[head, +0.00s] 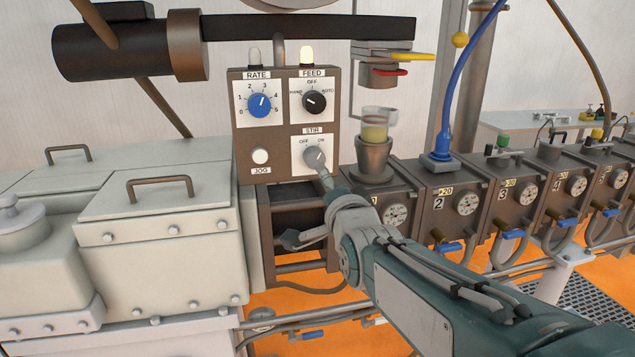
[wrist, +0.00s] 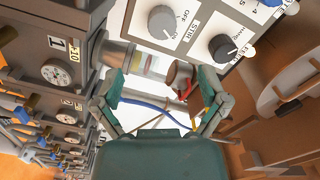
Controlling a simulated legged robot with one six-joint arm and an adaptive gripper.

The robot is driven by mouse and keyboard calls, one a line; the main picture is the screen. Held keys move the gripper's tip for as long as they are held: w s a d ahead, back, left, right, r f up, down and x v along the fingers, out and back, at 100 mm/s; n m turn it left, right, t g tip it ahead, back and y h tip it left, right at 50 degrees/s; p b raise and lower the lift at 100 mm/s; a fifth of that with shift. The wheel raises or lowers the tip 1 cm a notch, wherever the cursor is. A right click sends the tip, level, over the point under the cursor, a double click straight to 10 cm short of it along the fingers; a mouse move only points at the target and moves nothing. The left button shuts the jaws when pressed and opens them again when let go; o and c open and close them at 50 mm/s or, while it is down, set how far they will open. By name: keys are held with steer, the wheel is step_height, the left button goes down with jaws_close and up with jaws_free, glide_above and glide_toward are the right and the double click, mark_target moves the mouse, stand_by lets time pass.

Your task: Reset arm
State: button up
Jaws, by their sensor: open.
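In the head view my arm reaches in from the lower right, and my gripper (head: 326,182) is just below the grey STIR knob (head: 314,158) on the brown control panel (head: 283,172). The picture overlap hides whether it touches the knob. In the wrist view my gripper (wrist: 163,85) has its two teal fingers spread wide with nothing held between them. The STIR knob (wrist: 162,21) and the black FEED knob (wrist: 223,47) show beyond the fingers. The panel also carries a blue RATE knob (head: 260,105) and a white JOG button (head: 260,155).
Right of the panel, a clear cup (head: 375,130) with yellow contents sits above a metal funnel (head: 374,160). A row of numbered barrel blocks (head: 455,205) with gauges runs right. White covered housings (head: 160,225) stand at left.

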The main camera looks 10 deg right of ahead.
steer(key=s+f+n+g, duration=0.6)
steer(key=s+f, duration=0.2)
steer(key=s, duration=0.4)
steer(key=s+f+n+g, duration=0.6)
steer(key=s+f+n, duration=0.1)
steer(key=s, duration=0.5)
steer(key=shift+f, duration=0.85)
